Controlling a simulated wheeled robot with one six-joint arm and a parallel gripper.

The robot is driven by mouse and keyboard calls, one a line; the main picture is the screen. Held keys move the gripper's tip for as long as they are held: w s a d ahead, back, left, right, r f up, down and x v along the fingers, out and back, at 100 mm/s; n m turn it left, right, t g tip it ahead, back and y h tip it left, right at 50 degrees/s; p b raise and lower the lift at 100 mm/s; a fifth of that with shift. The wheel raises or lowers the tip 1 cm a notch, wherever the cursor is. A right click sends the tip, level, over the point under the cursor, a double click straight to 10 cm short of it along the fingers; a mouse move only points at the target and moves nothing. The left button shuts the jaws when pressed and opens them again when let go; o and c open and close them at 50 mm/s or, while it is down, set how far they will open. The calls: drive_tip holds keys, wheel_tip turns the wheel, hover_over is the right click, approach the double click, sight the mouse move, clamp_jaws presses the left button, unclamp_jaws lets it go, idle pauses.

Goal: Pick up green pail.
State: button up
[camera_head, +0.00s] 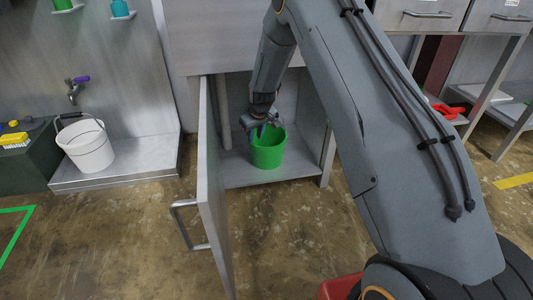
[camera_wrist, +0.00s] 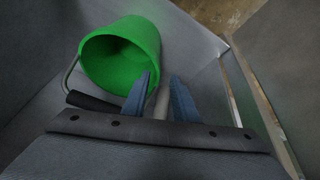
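The green pail (camera_head: 268,152) stands on the floor of an open grey cabinet. In the wrist view the pail (camera_wrist: 130,50) is at the upper left with its open mouth facing the camera. Its wire handle with a dark grip (camera_wrist: 92,101) hangs down on the near side, and the grip's right end lies close to the left finger. My gripper (camera_head: 262,124) is over the pail's rim in the head view. In the wrist view its two blue fingers (camera_wrist: 160,92) are apart, with a light post-like shape showing between them. I cannot tell whether a finger touches the handle.
The cabinet door (camera_head: 213,190) stands open at the left of the opening. A pale pipe (camera_head: 225,110) runs down inside the cabinet. A white bucket (camera_head: 86,146) stands on a metal ledge at the left. The floor in front is clear.

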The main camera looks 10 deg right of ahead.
approach(252, 151)
drive_tip(key=b+x, duration=0.1)
drive_tip(key=x, duration=0.2)
drive_tip(key=b+x, duration=0.4)
drive_tip(key=x, duration=0.1)
drive_tip(key=shift+w+f, duration=0.2)
drive_tip(key=shift+w, duration=0.2)
drive_tip(key=shift+c, duration=0.4)
drive_tip(key=shift+r, duration=0.1)
clamp_jaws()
